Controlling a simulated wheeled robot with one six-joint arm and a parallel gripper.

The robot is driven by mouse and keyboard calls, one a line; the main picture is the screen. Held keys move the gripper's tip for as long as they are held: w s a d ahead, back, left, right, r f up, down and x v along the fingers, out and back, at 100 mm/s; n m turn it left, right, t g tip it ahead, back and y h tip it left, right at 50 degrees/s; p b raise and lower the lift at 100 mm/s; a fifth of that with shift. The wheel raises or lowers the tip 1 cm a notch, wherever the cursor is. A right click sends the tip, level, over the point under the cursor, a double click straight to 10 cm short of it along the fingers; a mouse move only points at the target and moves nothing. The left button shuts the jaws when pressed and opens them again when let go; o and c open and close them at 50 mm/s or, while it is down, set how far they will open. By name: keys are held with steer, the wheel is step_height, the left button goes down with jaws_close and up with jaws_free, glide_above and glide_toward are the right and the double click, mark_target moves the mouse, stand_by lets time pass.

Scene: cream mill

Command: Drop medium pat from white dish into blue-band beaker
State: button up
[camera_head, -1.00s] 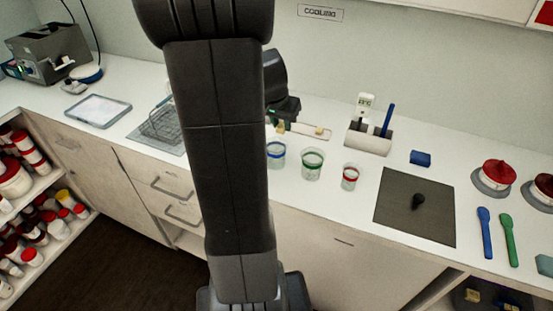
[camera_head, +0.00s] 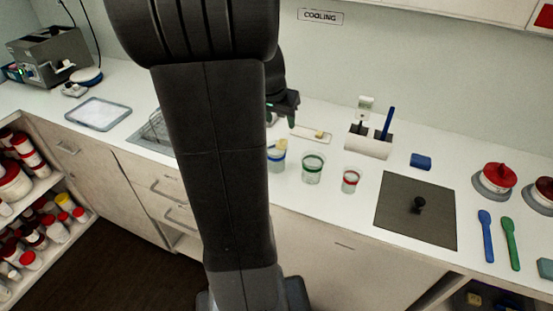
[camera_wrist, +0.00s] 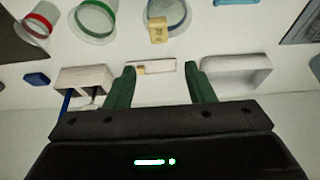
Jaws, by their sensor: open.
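The blue-band beaker (camera_head: 276,161) stands on the counter, left of two other beakers. A yellow pat (camera_head: 281,144) shows at its upper part in the head view, apart from my gripper. In the wrist view the pat (camera_wrist: 158,30) overlaps the beaker's rim (camera_wrist: 178,22); I cannot tell whether it is falling or at rest. My gripper (camera_wrist: 160,84) is open and empty, above and behind the beaker. The white dish (camera_head: 303,131) lies behind the beakers with a small pat (camera_head: 318,134) on it; the dish also shows between my fingers in the wrist view (camera_wrist: 165,66).
A green-band beaker (camera_head: 312,170) and a red-band beaker (camera_head: 350,181) stand to the right. A white holder (camera_head: 368,146) with a blue-handled tool is behind them. A dark mat (camera_head: 400,220) lies farther right. A white tray (camera_wrist: 240,66) shows in the wrist view.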

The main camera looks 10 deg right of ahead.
steer(key=v, duration=1)
steer(key=shift+b, duration=0.3)
steer(key=p+x, duration=0.3)
steer(key=x, duration=0.8)
steer(key=shift+w+d+r, duration=0.15)
steer(key=shift+w+d, duration=0.15)
steer(key=shift+w, duration=0.15)
